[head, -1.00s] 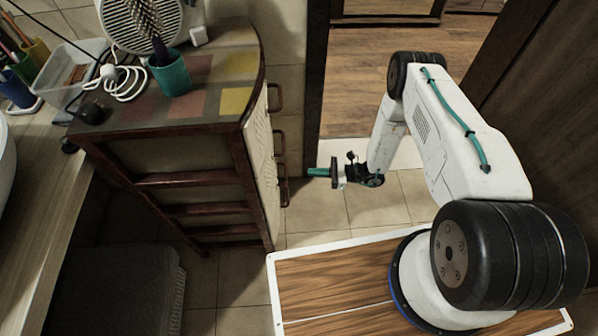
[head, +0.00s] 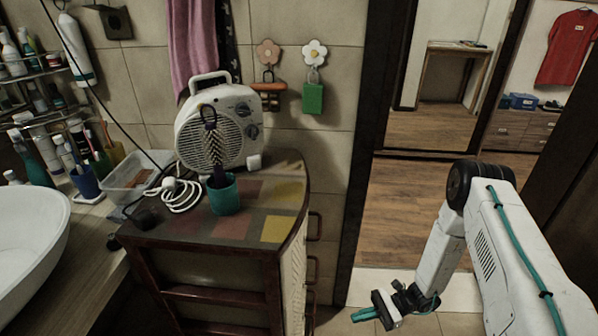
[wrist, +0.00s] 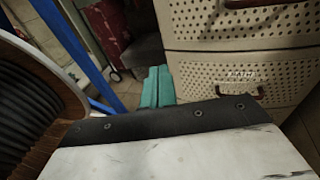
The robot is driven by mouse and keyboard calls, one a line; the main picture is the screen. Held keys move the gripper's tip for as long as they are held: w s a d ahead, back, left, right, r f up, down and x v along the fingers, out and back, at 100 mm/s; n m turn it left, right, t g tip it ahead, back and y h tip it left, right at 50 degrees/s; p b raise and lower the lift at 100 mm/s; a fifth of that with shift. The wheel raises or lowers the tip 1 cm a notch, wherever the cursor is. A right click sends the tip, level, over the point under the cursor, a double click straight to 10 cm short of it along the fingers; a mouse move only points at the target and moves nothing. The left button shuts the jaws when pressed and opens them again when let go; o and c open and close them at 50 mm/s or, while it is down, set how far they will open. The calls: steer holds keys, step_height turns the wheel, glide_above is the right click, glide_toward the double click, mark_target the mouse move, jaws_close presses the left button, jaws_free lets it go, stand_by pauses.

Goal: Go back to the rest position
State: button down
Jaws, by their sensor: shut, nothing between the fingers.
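My gripper (head: 364,315) hangs at the end of my white arm at the bottom right of the head view, with its teal fingers pointing left. The fingers are together with nothing between them. In the wrist view my gripper (wrist: 157,86) shows as two teal fingers side by side, in front of the cream perforated drawers. It appears apart from the drawers and touches nothing that I can see.
The cabinet (head: 200,262) with dark rails stands left of my gripper. On it are a fan heater (head: 217,140), a teal cup (head: 223,195) holding a brush, and a white cable (head: 182,195). A basin (head: 30,235) is at far left. The doorway's wood floor (head: 400,220) is clear.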

steer(key=s+d+r+n+g+h, duration=0.25)
steer(key=r+n+h, duration=0.25)
steer(key=r, duration=1)
steer(key=s+d+r+n+g+h, duration=0.25)
steer(key=r+n+h, duration=0.25)
steer(key=r, duration=1)
steer(key=s+d+r+n+t+h, duration=0.1)
steer(key=s+r+t, duration=0.4)
steer(key=r, duration=0.5)
steer(key=s+d+r+n+t+h, duration=0.2)
steer(key=s+r+n+t+h, duration=0.2)
steer(key=s+r, duration=0.6)
steer(key=shift+s+d+r+n+t+h, duration=0.2)
steer(key=shift+d+r+n+t+h, duration=0.1)
steer(key=shift+r+t+h, duration=0.4)
